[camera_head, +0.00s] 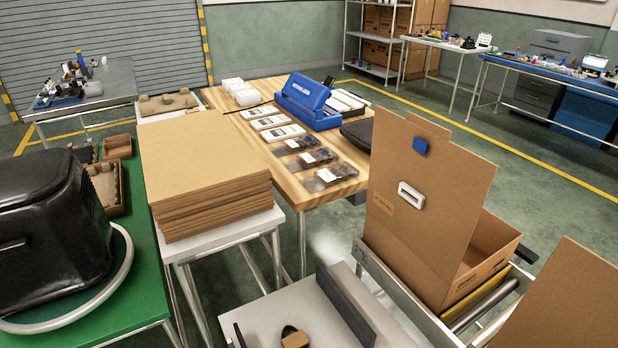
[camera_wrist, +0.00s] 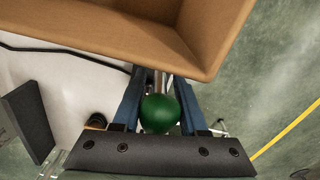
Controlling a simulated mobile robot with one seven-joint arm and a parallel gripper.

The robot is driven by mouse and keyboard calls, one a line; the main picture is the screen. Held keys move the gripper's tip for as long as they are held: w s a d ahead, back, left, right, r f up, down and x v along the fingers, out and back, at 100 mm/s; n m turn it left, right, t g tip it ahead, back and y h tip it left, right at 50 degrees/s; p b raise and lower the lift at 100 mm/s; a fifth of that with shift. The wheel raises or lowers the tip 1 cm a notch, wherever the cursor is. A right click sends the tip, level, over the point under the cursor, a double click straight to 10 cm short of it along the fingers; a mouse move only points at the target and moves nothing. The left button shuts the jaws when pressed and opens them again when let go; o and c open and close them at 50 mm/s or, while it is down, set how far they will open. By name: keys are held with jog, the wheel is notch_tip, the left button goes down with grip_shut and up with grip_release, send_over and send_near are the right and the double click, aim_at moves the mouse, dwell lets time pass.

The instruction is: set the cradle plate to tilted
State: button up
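A green ball knob (camera_wrist: 160,114) on a thin metal rod sits between the blue fingers of my gripper (camera_wrist: 161,98) in the wrist view. Both fingers lie close along its sides, and my gripper looks shut on it. A pale grey plate (camera_head: 300,310) with a dark upright ledge (camera_head: 346,304) is at the bottom of the head view; it may be the cradle plate, and I cannot tell its tilt. What looks like the same ledge (camera_wrist: 27,115) shows at the left of the wrist view. My gripper and the knob are not visible in the head view.
A brown open carton (camera_head: 478,262) stands on a metal roller frame (camera_head: 362,258); a brown box wall (camera_wrist: 120,40) hangs close above my fingertips. Stacked cardboard (camera_head: 205,165), a wooden table (camera_head: 240,140) and a black machine (camera_head: 50,235) stand left. Floor (camera_head: 540,185) is open behind.

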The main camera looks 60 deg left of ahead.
grip_shut()
dwell(1.1)
